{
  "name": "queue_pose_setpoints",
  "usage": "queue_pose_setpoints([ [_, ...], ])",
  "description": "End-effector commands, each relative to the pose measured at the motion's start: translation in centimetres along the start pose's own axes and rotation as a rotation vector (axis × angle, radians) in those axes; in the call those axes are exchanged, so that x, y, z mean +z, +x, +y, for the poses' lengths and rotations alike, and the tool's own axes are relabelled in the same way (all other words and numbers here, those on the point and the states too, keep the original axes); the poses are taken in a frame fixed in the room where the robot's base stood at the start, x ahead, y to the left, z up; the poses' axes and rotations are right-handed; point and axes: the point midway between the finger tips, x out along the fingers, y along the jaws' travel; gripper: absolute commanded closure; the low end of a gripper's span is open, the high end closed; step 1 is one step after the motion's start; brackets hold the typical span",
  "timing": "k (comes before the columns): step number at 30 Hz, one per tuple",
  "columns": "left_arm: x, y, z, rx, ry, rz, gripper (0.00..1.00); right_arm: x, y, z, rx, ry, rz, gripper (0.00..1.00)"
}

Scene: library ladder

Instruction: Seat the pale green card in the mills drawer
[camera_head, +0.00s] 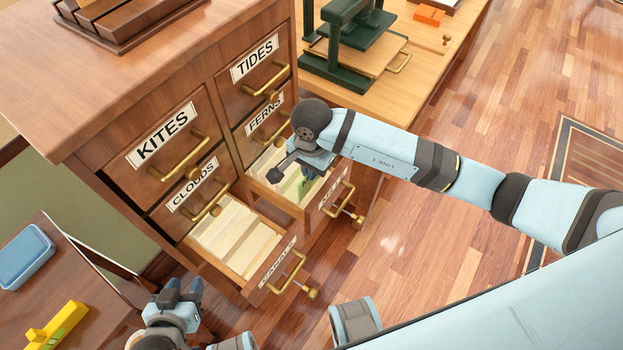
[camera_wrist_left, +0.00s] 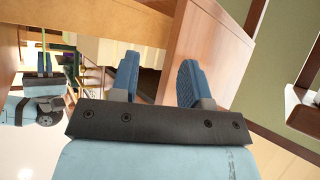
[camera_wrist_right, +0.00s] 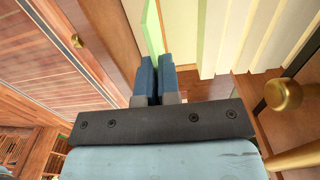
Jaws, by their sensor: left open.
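The cabinet (camera_head: 118,105) has its mills drawer (camera_head: 330,200) pulled open at the lower right; my right arm partly hides its label. My right gripper (camera_head: 311,172) is over this drawer, pointing down. In the right wrist view, its fingers (camera_wrist_right: 153,64) are closed together on the pale green card (camera_wrist_right: 152,27), beside a row of cream cards (camera_wrist_right: 213,35). A green edge of the card also shows in the head view. I cannot tell how deep the card sits. My left gripper (camera_head: 183,290) is open and empty, left of the canals drawer; its spread fingers show in the left wrist view (camera_wrist_left: 158,82).
The canals drawer (camera_head: 268,275) is also open, with cream cards inside. The kites, tides, clouds and ferns drawers are shut. A green press (camera_head: 345,50) stands on the bench behind. A blue box (camera_head: 25,255) and a yellow object (camera_head: 57,328) lie on the table at left.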

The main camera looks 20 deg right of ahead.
Motion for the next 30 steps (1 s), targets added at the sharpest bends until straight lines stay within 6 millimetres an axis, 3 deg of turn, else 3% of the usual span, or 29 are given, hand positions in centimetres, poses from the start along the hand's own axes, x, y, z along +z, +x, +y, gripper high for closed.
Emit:
queue_pose_setpoints([
  [5,-0.2,0.1,0.2,0.001,-0.004,0.005,0.57,0.0,1.2,0.0,0.001,0.001,0.0,1.0],
  [12,0.1,0.3,0.3,0.001,-0.006,0.005,0.57,0.1,4.6,0.0,0.001,0.001,-0.002,1.0],
  [24,0.4,0.5,0.2,0.001,-0.004,0.004,0.57,0.0,5.2,0.0,0.0,-0.001,0.002,1.0],
  [28,0.3,0.4,0.2,0.001,-0.002,0.004,0.57,0.0,5.1,0.0,0.0,-0.001,0.001,0.72],
  [30,0.3,0.3,0.2,0.001,0.0,0.004,0.57,0.0,5.1,0.0,0.0,0.0,0.001,0.72],
])
